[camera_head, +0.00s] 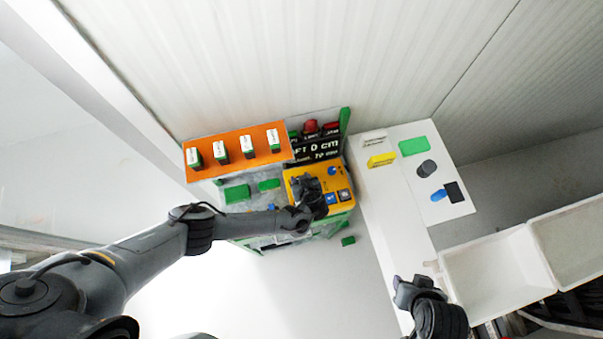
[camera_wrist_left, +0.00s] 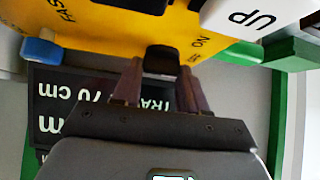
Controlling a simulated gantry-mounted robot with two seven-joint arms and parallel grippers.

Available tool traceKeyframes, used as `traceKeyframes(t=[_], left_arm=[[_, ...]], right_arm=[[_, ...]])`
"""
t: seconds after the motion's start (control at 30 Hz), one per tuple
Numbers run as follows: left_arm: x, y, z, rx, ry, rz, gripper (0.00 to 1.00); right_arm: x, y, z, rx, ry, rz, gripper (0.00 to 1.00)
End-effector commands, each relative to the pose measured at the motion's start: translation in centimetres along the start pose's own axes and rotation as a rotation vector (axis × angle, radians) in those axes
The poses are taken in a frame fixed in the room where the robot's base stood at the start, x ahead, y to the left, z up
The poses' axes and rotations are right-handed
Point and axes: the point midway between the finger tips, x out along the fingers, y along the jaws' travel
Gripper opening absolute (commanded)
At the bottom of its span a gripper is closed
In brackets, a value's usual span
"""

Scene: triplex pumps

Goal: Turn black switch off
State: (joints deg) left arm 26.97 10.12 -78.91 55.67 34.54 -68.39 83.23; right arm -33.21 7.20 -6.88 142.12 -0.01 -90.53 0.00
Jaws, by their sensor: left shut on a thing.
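The black switch (camera_wrist_left: 162,60) sits on the yellow control panel (camera_wrist_left: 110,22), beside small printed lettering, in the left wrist view. My left gripper (camera_wrist_left: 162,76) has one finger on each side of the switch and is shut on it. In the head view my left gripper (camera_head: 312,196) is over the yellow panel (camera_head: 296,177) and hides the switch. The switch's exact on or off position cannot be made out. My right gripper (camera_head: 408,290) is at the lower right over the white table's edge, away from the panel; its fingers are too unclear to judge.
White bins (camera_head: 497,265) stand at the right.

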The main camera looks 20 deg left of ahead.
Motion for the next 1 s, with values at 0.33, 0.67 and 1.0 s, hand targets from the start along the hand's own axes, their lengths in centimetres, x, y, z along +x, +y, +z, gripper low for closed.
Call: traceKeyframes(t=[0.33, 0.67, 1.0], left_arm=[[-0.06, -0.07, -0.03, 0.051, -0.001, 0.052, 0.12], [-0.03, -0.07, 0.01, 0.055, -0.001, 0.055, 0.12], [0.0, -0.09, 0.01, 0.054, -0.001, 0.054, 0.53]], right_arm=[[-0.6, 0.02, -0.18, 0.0, -0.001, 0.0, 0.43], [-0.59, -0.13, -0.21, 0.006, 0.0, -0.005, 0.43], [-0.58, -0.19, -0.22, 0.009, 0.0, -0.007, 0.43]])
